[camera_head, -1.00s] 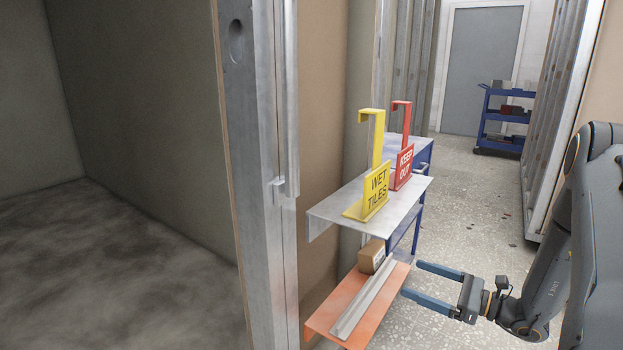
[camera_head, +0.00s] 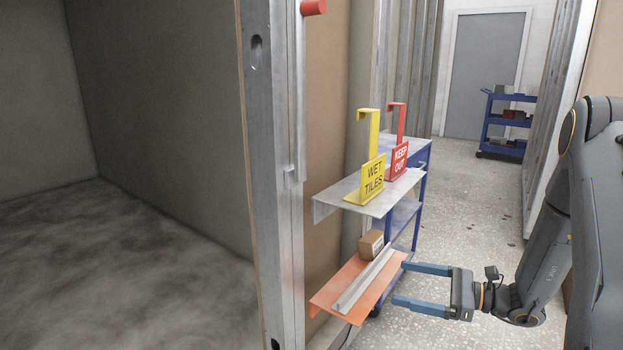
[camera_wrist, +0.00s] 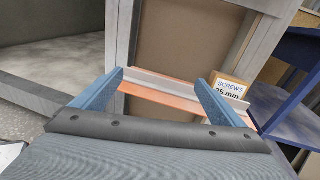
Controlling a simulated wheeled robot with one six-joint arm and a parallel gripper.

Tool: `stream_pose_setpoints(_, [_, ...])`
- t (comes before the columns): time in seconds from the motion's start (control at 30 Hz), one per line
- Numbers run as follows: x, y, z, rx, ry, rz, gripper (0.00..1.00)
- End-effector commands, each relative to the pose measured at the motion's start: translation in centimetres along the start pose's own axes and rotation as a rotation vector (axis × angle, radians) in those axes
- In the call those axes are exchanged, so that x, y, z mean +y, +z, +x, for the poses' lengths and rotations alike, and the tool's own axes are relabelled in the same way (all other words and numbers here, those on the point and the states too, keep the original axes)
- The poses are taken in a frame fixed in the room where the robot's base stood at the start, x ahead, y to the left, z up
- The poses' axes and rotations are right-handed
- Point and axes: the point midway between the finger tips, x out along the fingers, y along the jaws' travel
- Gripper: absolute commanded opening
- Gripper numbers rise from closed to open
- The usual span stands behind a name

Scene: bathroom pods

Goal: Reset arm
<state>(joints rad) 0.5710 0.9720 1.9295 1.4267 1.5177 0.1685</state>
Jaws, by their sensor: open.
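My gripper (camera_head: 422,287) is open and empty in the head view, with its two blue fingers pointing left toward the right edge of the orange shelf (camera_head: 333,291). In the head view the upper finger's tip looks close to that edge; I cannot tell whether it touches. In the wrist view my gripper (camera_wrist: 163,90) shows its fingers spread, with the orange shelf (camera_wrist: 150,91) and a metal angle strip beyond them. My arm reaches in from the right, bent low beside the shelf.
A metal strip (camera_head: 364,281) and a cardboard screw box (camera_head: 370,243) lie on the orange shelf. Above, a grey shelf (camera_head: 337,195) bears a yellow WET TILES sign (camera_head: 373,180) and a red KEEP OUT sign (camera_head: 399,160). Blue carts (camera_head: 505,122) stand behind. Speckled floor is free.

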Motion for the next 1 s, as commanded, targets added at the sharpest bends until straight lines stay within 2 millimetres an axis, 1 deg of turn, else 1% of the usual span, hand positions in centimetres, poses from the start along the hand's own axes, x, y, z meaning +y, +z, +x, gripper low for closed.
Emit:
stream_pose_setpoints(0.03, [0.7,0.8,0.7,0.014,0.035,-0.018,0.93])
stream_pose_setpoints(0.17, [2.9,2.5,2.5,0.058,0.135,-0.068,0.93])
stream_pose_setpoints(0.27, [5.2,4.1,3.9,0.101,0.233,-0.124,0.93])
stream_pose_setpoints(0.37, [8.4,6.0,5.5,0.158,0.362,-0.203,0.93])
stream_pose_setpoints(0.4, [9.9,6.9,6.0,0.184,0.424,-0.243,0.93])
stream_pose_setpoints(0.53, [15.0,9.2,7.1,0.27,0.621,-0.39,0.93])
stream_pose_setpoints(0.6, [17.5,10.2,7.2,0.315,0.724,-0.475,0.93])
stream_pose_setpoints(0.67, [19.6,10.9,7.1,0.351,0.809,-0.552,0.93])
stream_pose_setpoints(0.7, [20.9,11.4,6.9,0.373,0.864,-0.606,0.93])
stream_pose_setpoints(0.8, [23.8,12.4,6.1,0.427,0.999,-0.746,0.93])
stream_pose_setpoints(0.9, [26.1,13.2,5.1,0.477,1.123,-0.897,0.93])
stream_pose_setpoints(1.0, [28.0,14.0,3.9,0.52,1.241,-1.06,0.93])
